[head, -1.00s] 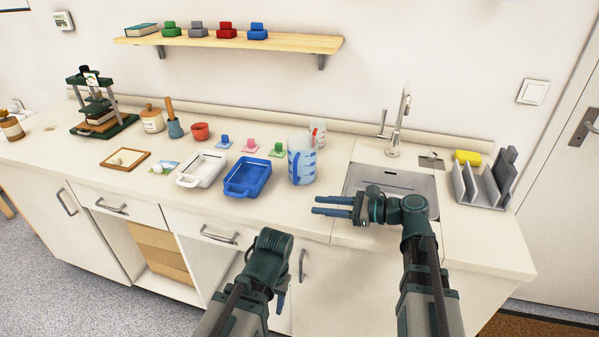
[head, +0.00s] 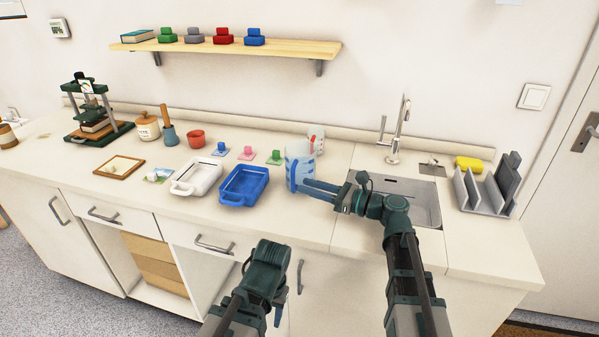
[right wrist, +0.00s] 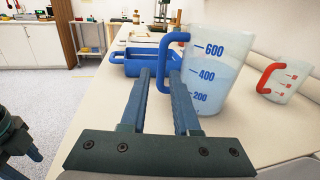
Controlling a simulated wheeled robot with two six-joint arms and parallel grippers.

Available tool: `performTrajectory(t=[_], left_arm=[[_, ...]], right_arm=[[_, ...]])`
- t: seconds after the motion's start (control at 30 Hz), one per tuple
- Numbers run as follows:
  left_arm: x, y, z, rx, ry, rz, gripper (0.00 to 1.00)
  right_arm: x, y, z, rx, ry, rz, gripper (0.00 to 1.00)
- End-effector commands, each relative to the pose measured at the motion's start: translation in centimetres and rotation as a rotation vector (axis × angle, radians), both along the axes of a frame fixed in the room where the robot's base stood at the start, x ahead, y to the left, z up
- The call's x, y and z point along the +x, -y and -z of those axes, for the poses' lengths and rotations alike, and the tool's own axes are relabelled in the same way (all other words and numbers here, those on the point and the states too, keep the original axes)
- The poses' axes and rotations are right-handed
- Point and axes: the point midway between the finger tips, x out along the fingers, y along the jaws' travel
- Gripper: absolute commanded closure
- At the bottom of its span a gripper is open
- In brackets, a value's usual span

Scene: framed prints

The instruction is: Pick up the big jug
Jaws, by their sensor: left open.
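The big jug (head: 299,157) is a clear upright beaker with a blue handle and blue markings on the counter, left of the sink; it also shows in the right wrist view (right wrist: 217,75). My right gripper (head: 306,187) is open, its fingers reaching low to the jug's handle side. In the right wrist view the two fingertips (right wrist: 160,76) are apart, with the handle's upright bar seen between them; I cannot tell whether they touch it. My left gripper (head: 278,312) hangs open and empty in front of the cabinets, well away from the jug.
A smaller jug with a red handle (right wrist: 285,80) stands just behind the big jug. A blue tray (head: 230,201) and a white tray (head: 184,190) lie to its left. The sink (head: 415,190) and tap (head: 396,140) are to its right. The counter's front strip is clear.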

Motion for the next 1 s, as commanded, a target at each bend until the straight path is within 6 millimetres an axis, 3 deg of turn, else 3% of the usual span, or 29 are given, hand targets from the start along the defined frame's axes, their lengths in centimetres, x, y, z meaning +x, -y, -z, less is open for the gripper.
performTrajectory(t=[0.33,0.7,0.9,1.0], left_arm=[[0.0,0.0,0.1,0.000,0.000,0.000,0.50],[0.0,0.0,0.3,0.000,0.000,0.000,0.50],[0.0,0.0,0.3,0.000,0.000,0.000,0.50],[0.0,0.0,0.3,0.000,0.000,0.000,0.50]], right_arm=[[0.6,-0.9,0.1,0.000,0.000,-0.001,0.70],[3.0,-4.7,0.3,0.000,0.001,-0.001,0.70],[2.9,-4.7,0.3,0.000,0.000,0.000,0.70],[2.9,-4.7,0.3,0.000,0.001,0.000,0.88]])
